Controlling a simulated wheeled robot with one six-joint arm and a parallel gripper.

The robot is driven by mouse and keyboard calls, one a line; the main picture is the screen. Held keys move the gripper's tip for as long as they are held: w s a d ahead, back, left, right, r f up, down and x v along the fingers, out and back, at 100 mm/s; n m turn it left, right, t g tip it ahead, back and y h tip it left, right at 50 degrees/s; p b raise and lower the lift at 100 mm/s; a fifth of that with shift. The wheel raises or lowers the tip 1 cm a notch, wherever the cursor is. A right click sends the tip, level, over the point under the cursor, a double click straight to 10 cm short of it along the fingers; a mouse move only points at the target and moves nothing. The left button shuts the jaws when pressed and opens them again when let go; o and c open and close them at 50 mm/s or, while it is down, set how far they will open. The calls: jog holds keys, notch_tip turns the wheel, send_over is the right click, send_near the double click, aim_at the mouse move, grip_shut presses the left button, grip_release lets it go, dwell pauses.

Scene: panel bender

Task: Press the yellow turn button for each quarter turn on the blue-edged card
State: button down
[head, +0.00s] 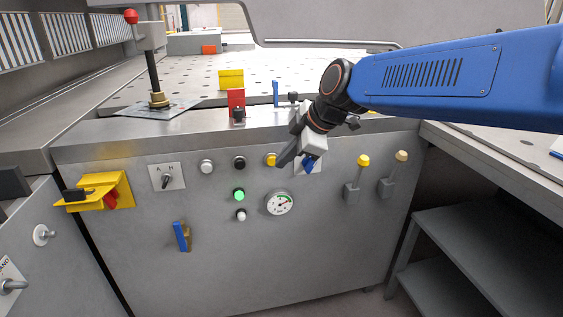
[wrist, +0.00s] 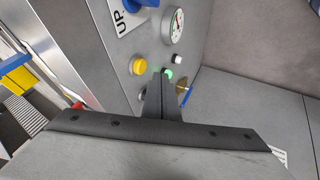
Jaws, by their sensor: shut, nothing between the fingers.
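The yellow button (head: 270,159) is on the front panel of the grey machine, in a row to the right of a white and a black button. It also shows in the wrist view (wrist: 138,65), left of the fingertips. My gripper (head: 281,162) is shut and empty, its tips close beside the yellow button in the head view. In the wrist view the shut fingers (wrist: 161,80) point at the panel; contact with the button cannot be told. A narrow blue upright piece (head: 275,93) stands on the machine top; I cannot tell whether it is the blue-edged card.
Near the gripper are a lit green button (head: 239,195), a dial gauge (head: 279,203) and a blue switch (head: 308,167) on a plate marked "UP" (wrist: 125,20). Two levers (head: 363,161) stand right. A yellow bracket (head: 106,190) juts out left. A red-knobbed rod (head: 153,70) stands above.

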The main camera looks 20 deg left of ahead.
jog(key=v, duration=0.7)
jog(key=shift+d+r, duration=0.25)
jog(key=shift+r, duration=0.05)
jog(key=shift+s, duration=0.1)
jog(key=s+d+f+m+t+h, duration=0.15)
jog(key=d+m, duration=0.25)
jog(key=d, duration=0.5)
jog(key=s+d+f+m+h, duration=0.1)
jog(key=s+d+f+m, duration=0.15)
jog(key=d, duration=0.65)
jog(key=s+d+f+m+t+h, duration=0.1)
jog(key=d+f+m, duration=0.3)
jog(key=d, duration=0.5)
jog(key=s+d+f+m+h, duration=0.1)
jog(key=s+d+f+m, duration=0.4)
jog(key=d, duration=0.4)
jog(key=s+d+f+m+h, duration=0.2)
jog(key=s+d+f+m, duration=0.4)
jog(key=s+d, duration=0.3)
jog(key=shift+s+f+m, duration=0.3)
jog(key=shift+s+m, duration=0.25)
jog(key=shift+m, duration=0.2)
jog(key=shift+h, duration=0.25)
